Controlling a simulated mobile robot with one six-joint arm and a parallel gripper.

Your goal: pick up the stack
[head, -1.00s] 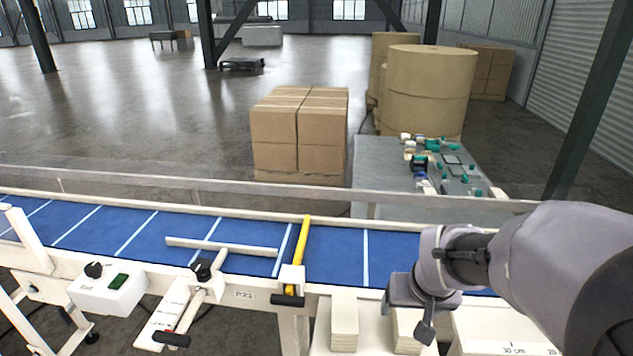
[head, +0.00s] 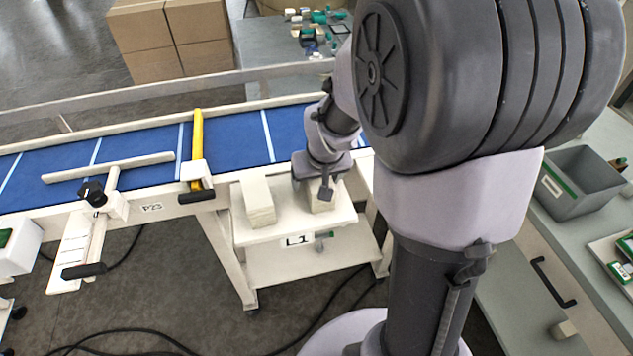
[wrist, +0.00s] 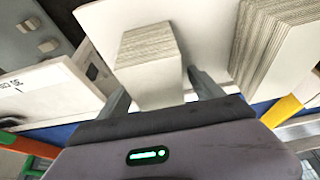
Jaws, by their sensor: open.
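Two pale stacks of thin sheets stand on a small cream table (head: 290,234) marked L1, in front of the blue conveyor. The right stack (head: 322,200) is partly hidden under my gripper (head: 320,182) in the head view. In the wrist view, this stack (wrist: 150,62) lies between the two fingers of my open gripper (wrist: 158,85), one finger on each side. I cannot tell whether either finger touches it. The left stack (head: 258,203) stands apart; it shows at the upper right of the wrist view (wrist: 275,45).
The blue conveyor (head: 230,146) runs behind the table, with a yellow bar (head: 197,135) across it and a cream T-shaped guide (head: 110,167). A grey bin (head: 575,185) sits on a bench at right. Cables (head: 120,338) lie on the floor.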

